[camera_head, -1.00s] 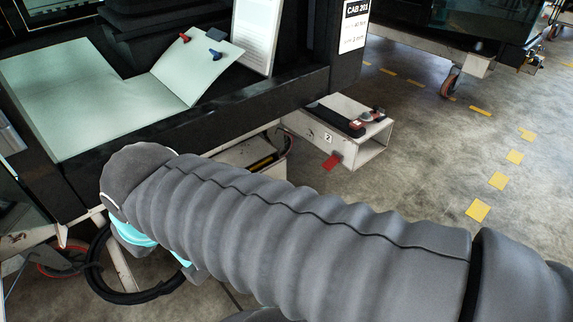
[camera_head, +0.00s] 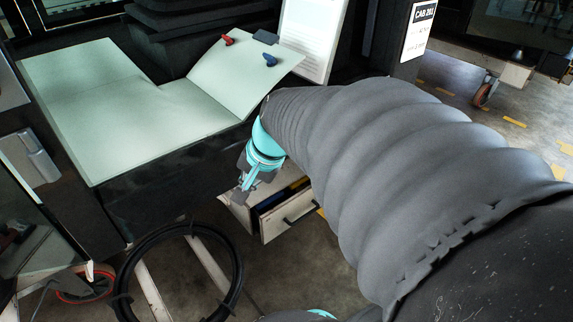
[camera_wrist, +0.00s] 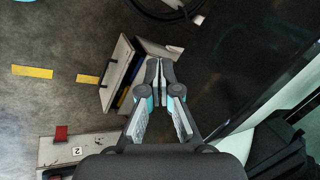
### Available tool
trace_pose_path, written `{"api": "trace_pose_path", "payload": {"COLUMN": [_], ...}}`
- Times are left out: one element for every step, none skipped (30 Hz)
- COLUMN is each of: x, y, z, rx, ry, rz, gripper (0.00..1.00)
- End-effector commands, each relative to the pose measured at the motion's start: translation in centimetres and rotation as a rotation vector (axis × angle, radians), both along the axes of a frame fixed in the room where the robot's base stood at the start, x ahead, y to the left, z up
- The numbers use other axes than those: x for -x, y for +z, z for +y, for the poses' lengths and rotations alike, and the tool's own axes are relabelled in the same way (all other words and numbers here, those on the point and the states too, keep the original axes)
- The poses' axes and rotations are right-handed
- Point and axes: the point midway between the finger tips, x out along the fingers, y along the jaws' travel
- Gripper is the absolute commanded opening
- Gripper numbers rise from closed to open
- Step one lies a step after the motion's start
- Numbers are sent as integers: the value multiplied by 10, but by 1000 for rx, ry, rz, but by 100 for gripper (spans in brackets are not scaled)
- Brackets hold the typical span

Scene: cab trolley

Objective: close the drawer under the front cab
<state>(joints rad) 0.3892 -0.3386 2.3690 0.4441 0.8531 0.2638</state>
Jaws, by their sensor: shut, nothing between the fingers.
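The drawer (camera_head: 287,224) under the front cab stands partly open, its white front and dark handle (camera_head: 300,207) facing lower right. Blue and yellow items show inside it. In the wrist view the drawer front (camera_wrist: 118,72) is left of my fingers, and its open top shows between. My gripper (camera_head: 241,197) is shut and empty, pointing down at the left end of the drawer; in the wrist view its fingertips (camera_wrist: 160,64) come together over or beside the drawer's right part. I cannot tell whether they touch it. My arm covers the area to the drawer's right.
A coiled black hose (camera_head: 122,290) hangs at lower left. In the wrist view a white step marked 2 (camera_wrist: 85,150) is at lower left. Floor is clear left of the drawer front there.

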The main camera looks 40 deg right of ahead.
Motion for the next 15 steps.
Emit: {"api": "trace_pose_path", "payload": {"x": [-12,-18,-26,-32,-37,-43,-47,-50,-55,-58,-60,-62,-63,-64,-64], "y": [-19,-26,-35,-42,-50,-59,-65,-72,-81,-88,-96,-107,-116,-125,-139], "z": [-18,-27,-40,-50,-60,-74,-84,-94,-108,-119,-131,-146,-159,-173,-192], "rx": [-70,-112,-167,-206,-246,-296,-332,-367,-412,-447,-481,-529,-566,-605,-660], "ry": [-114,-179,-266,-331,-392,-472,-531,-586,-662,-718,-775,-853,-914,-977,-1066], "rz": [22,30,40,46,52,59,64,67,71,73,77,80,82,84,85], "gripper": [0,0,0,0,0,0,0,0,0,0,0,0,0,0,0]}}
